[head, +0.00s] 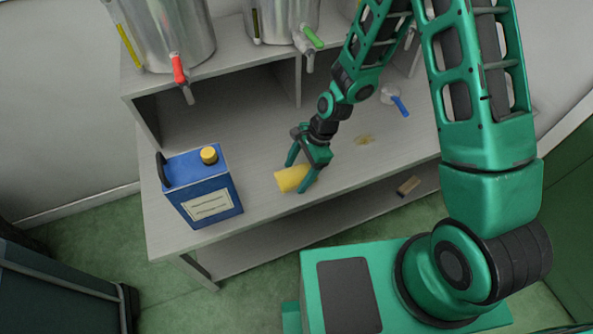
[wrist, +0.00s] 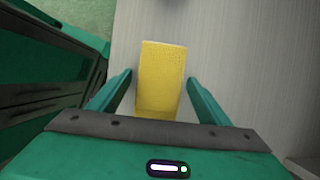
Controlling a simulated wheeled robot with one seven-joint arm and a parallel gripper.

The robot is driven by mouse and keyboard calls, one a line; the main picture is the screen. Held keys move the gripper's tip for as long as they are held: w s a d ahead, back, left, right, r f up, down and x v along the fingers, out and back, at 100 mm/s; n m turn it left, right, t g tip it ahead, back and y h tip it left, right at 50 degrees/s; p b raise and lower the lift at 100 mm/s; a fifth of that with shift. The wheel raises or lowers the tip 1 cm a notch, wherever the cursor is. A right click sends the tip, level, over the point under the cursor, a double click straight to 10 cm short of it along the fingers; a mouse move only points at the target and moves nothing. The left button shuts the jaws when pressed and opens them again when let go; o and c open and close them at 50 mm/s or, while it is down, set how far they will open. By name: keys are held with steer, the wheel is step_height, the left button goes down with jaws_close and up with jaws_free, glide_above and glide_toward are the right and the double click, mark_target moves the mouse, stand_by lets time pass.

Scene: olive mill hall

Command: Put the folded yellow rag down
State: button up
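The folded yellow rag (head: 291,179) lies on the grey bench (head: 265,215) near its front edge, right of the blue can. It also shows in the wrist view (wrist: 161,75) as a yellow block between my fingers. My gripper (head: 301,170) is low over the rag, one finger on each side. In the wrist view my gripper (wrist: 159,76) is open, with a narrow gap between the rag and each finger. The rag's underside is hidden.
A blue can (head: 203,186) with a yellow cap stands on the bench to the left. Steel tanks (head: 165,30) with red and green taps stand on the raised shelf behind. A yellowish spill (head: 365,139) and a small brown block (head: 408,186) are to the right.

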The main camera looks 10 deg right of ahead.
steer(key=v, duration=1.2)
steer(key=shift+r, duration=0.1)
